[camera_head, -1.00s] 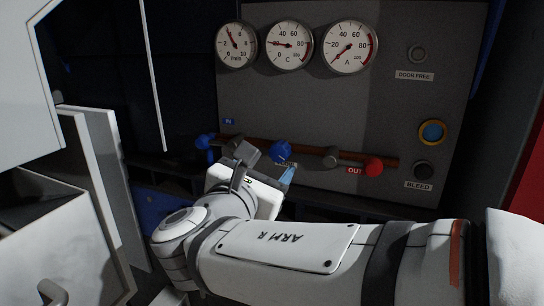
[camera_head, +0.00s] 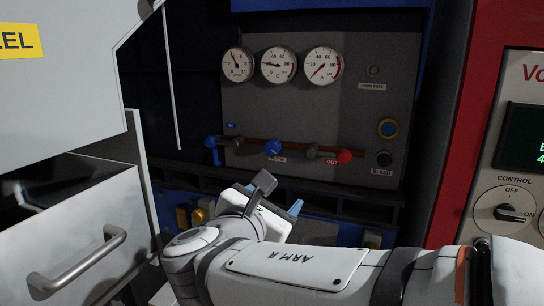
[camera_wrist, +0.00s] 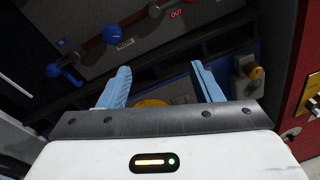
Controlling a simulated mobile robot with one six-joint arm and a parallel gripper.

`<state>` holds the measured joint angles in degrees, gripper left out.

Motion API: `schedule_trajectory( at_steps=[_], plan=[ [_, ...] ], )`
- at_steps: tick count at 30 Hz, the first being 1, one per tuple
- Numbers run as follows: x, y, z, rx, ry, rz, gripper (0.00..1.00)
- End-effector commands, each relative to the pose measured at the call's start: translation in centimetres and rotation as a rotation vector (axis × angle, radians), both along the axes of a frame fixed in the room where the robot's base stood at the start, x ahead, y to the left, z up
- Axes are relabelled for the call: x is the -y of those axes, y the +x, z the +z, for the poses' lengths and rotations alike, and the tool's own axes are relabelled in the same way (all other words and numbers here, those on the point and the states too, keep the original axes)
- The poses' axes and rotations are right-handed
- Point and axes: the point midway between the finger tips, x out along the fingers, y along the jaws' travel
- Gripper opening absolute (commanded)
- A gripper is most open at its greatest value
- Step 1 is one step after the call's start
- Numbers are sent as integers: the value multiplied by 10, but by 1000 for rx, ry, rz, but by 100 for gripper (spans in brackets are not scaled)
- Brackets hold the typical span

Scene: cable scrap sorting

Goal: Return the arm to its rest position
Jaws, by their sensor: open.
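My gripper (camera_wrist: 160,88) shows in the wrist view with its two blue fingers wide apart and nothing between them. In the head view my gripper (camera_head: 287,205) is below the grey gauge panel (camera_head: 345,110), apart from its pipe. My white arm reaches in from the lower right and is bent at the elbow at lower left. The panel carries three round gauges, a blue knob (camera_head: 273,147) and a red knob (camera_head: 344,157) on a brown pipe. The blue knob (camera_wrist: 112,33) also shows in the wrist view.
A grey drawer with a handle (camera_head: 78,262) stands at the left, under a white cabinet (camera_head: 65,80). A red cabinet (camera_head: 457,130) with a control dial (camera_head: 508,212) stands at the right. A dark ledge (camera_head: 340,203) runs below the panel.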

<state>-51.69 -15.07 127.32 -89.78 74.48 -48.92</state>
Motion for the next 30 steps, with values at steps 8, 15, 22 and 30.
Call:
schedule_trajectory(
  at_steps=[8,15,22,30],
  plan=[
    [63,-5,-50,-113,269,-202,59],
    [124,-35,-113,-191,674,-515,59],
    [159,-93,-183,-129,1321,-1037,59],
    [152,-122,-214,98,1899,-1512,59]
  ],
)
